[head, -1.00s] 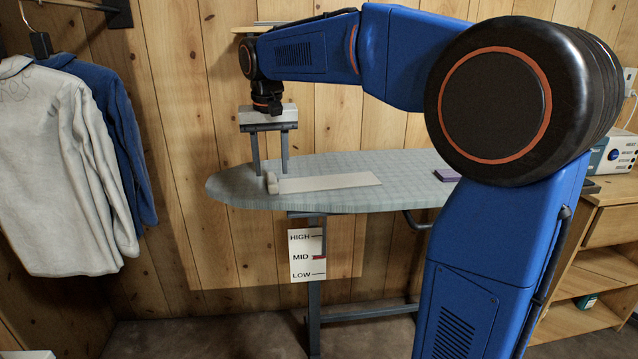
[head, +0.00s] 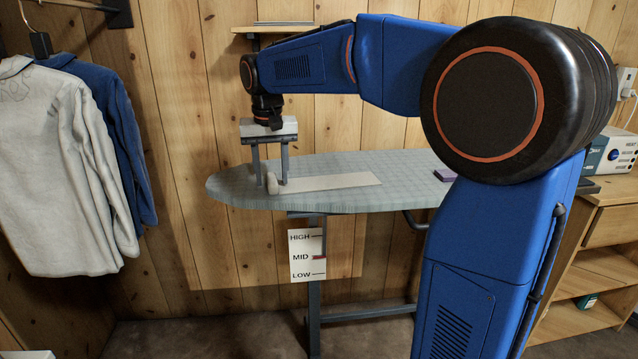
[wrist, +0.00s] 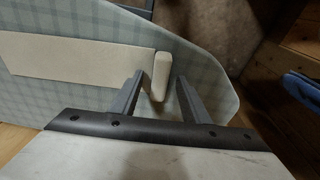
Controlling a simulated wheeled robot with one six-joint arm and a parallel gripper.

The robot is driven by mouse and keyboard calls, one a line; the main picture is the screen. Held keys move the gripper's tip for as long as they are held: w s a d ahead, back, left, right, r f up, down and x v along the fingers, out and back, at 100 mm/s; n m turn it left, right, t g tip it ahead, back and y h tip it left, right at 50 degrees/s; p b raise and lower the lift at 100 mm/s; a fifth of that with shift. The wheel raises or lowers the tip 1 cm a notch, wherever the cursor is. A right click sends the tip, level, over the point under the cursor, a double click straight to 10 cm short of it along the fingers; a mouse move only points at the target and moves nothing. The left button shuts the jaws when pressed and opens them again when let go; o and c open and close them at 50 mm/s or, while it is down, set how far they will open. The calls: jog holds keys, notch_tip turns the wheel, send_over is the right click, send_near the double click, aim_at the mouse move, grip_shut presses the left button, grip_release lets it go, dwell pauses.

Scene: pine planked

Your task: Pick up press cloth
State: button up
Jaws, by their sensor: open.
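The press cloth (head: 335,182) is a flat cream strip lying on the ironing board (head: 400,172), with a short thick cream roll (head: 271,184) at its left end. In the wrist view the cloth (wrist: 75,57) runs to the left and the roll (wrist: 160,76) is at its right end. My gripper (head: 271,182) points down, open, at the narrow left end of the board. In the wrist view its fingertips (wrist: 160,76) are on either side of the roll. I cannot tell whether either finger touches it.
A purple block (head: 446,174) lies on the board farther right. A HIGH/MID/LOW card (head: 307,256) hangs below the board. Light and blue garments (head: 60,165) hang at left. A wooden shelf unit (head: 600,225) stands at right. A small wall shelf (head: 262,29) is behind my arm.

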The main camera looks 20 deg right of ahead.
dwell(0.3)
grip_shut()
